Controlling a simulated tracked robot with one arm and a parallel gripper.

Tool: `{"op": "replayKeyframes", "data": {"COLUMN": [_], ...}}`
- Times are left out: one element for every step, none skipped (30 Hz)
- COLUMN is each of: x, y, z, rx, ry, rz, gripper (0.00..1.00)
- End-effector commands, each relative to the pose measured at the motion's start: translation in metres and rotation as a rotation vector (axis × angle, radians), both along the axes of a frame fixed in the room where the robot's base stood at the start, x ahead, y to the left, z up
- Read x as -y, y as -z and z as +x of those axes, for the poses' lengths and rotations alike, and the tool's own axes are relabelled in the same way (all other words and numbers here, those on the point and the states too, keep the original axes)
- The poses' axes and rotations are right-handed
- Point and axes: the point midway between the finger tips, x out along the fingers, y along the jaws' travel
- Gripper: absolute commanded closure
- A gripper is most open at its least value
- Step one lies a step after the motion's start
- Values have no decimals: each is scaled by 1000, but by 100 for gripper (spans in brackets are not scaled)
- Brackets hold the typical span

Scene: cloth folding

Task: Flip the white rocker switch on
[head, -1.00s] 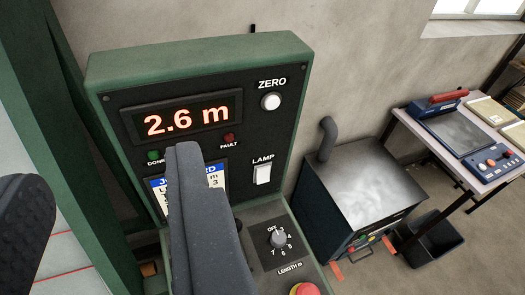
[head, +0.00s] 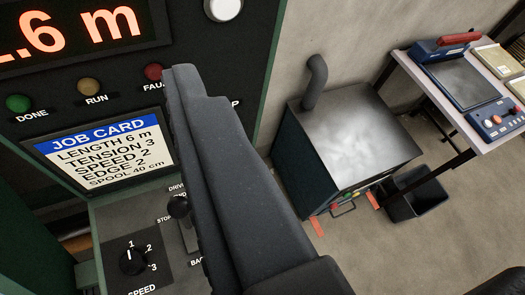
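The white rocker switch under the LAMP label is hidden behind my gripper in this view; only the last letter of the label (head: 236,103) shows beside the dark finger. The control panel (head: 125,20) is close and fills the left side. I cannot make out two separate fingertips. A dark rounded shape shows at the bottom right corner.
Around it are a white ZERO button (head: 223,9), a red FAULT light (head: 153,72), a job card (head: 105,150), a drive lever (head: 178,207) and a speed knob (head: 132,261). A dark metal cabinet (head: 350,140), a bin (head: 417,196) and a workbench (head: 492,136) stand right.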

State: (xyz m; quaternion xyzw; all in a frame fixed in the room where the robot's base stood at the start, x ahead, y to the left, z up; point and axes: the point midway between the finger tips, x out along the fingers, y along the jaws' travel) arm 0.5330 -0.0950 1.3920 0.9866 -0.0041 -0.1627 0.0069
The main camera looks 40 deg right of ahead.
Motion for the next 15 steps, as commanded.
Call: {"op": "replayKeyframes", "data": {"x": [21, 32, 45, 55, 63, 73, 78, 83, 90, 94, 97, 101, 103, 104, 106], "y": [47, 67, 93, 109, 125, 146, 161, 174, 189, 198, 205, 212, 217, 220, 224], "z": [10, 14, 19, 22, 25, 27, 29, 31, 32, 33, 34, 34, 34, 35, 36], "rx": [-27, -39, -50, -54, -56, -62, -67, -70, -72, -72, -70, -68, -67, -66, -66], "ry": [1, -3, -6, -8, -11, -16, -20, -24, -27, -30, -31, -32, -34, -35, -37], "rz": [8, 11, 11, 11, 12, 12, 13, 14, 15, 16, 14, 16, 16, 15, 14], "gripper": [47, 47, 47, 47, 47, 47, 47, 47, 47, 47, 47, 47, 47, 47, 47]}}
